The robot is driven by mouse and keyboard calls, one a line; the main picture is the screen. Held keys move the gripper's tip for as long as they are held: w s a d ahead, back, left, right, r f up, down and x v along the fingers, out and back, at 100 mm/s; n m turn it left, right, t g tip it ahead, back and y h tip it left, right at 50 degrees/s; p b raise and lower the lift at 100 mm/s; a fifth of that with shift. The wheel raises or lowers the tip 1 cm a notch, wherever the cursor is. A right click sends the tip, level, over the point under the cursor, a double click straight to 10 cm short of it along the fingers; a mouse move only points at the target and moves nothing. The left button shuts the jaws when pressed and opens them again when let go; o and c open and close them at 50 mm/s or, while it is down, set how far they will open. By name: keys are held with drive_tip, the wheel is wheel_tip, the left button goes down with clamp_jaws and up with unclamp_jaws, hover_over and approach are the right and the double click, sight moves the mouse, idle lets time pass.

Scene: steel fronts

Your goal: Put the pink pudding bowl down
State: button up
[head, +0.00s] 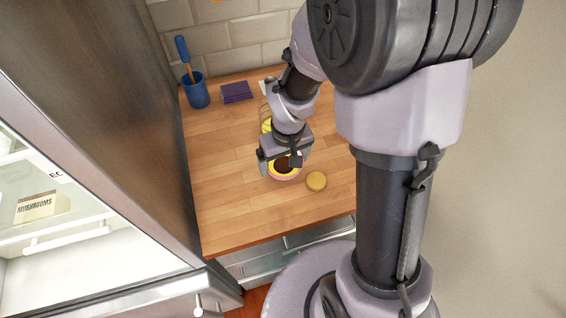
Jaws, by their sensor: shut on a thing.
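The pink pudding bowl (285,177) shows at the middle of the wooden counter (225,215), a pink rim with yellow and dark brown inside. My gripper (281,164) is over it, shut on it, with a finger on either side. The gripper hides the bowl's back part. I cannot tell whether the bowl's base touches the counter.
A blue pot (196,92) and a purple block (236,92) stand at the back left. The counter's front left is clear; an open fridge (60,215) is left.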

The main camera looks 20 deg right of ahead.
drive_tip(key=shift+f+b, duration=0.3)
drive_tip(key=shift+f, duration=0.75)
